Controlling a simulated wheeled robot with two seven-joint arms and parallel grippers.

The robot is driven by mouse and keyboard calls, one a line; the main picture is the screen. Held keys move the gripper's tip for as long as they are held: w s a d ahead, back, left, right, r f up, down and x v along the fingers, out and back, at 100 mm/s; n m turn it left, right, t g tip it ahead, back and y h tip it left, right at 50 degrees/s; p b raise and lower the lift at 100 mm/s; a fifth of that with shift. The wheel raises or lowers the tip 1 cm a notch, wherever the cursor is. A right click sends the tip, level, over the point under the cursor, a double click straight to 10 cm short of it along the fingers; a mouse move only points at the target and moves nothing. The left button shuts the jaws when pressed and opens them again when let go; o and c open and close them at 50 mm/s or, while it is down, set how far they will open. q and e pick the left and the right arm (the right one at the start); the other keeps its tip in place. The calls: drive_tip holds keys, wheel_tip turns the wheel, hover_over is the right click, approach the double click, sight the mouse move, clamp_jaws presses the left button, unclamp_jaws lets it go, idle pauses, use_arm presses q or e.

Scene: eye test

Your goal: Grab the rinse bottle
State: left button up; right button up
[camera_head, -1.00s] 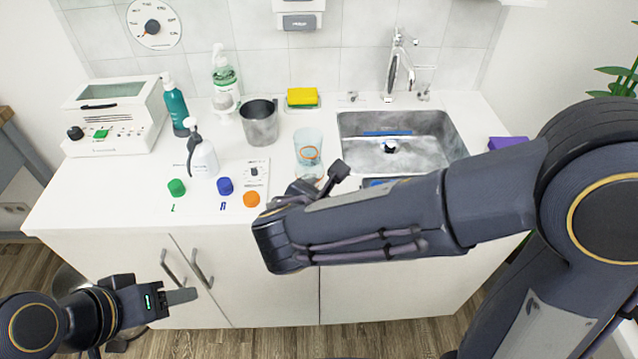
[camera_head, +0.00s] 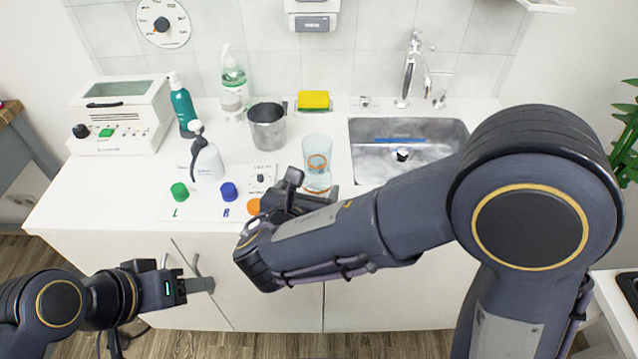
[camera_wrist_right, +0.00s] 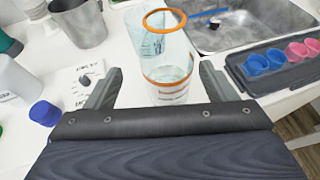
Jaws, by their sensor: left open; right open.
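No label reading "rinse bottle" is legible. A clear cup-like container (camera_head: 317,168) with an orange ring and orange marking stands upright on the counter left of the sink; it also shows in the right wrist view (camera_wrist_right: 168,75). My right gripper (camera_head: 312,187) is open and empty, its fingers apart, one on each side of the clear container's lower part in the wrist view; contact is not visible. My left gripper (camera_head: 205,285) is open and empty in front of the cabinet, below the counter.
A grey metal mug (camera_head: 267,130), a teal pump bottle (camera_head: 183,107) and a clear green-labelled pump bottle (camera_head: 233,80) stand behind. Green (camera_head: 180,191), blue (camera_head: 229,191) and orange caps lie in front. Right of the container are the sink (camera_head: 365,165) and a dark tray (camera_wrist_right: 250,85) with small cups.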

drive_tip(key=x, duration=0.2)
drive_tip(key=d+x, duration=0.1)
drive_tip(key=x, duration=0.2)
drive_tip(key=shift+s+f, duration=0.1)
drive_tip(key=shift+s, duration=0.1)
drive_tip(key=shift+w+f, duration=0.15)
drive_tip(key=shift+w, duration=0.25)
drive_tip(key=c, duration=1.1)
drive_tip(key=shift+c, duration=0.2)
drive_tip(key=shift+r, duration=0.25)
drive_tip(key=shift+r+p, duration=0.4)
drive_tip(key=shift+r, duration=0.8)
drive_tip(key=s+r, duration=0.2)
drive_tip(key=r, duration=0.1)
drive_tip(key=s+r, duration=0.3)
drive_tip(key=shift+p, duration=0.3)
approach(322, 160)
drive_tip(key=shift+s+d+r, duration=0.3)
drive_tip(key=shift+s+d, duration=0.15)
drive_tip(key=shift+s, duration=0.05)
drive_tip(key=shift+s+d+r, duration=0.25)
drive_tip(key=shift+s+d, duration=0.2)
drive_tip(key=shift+s, duration=0.05)
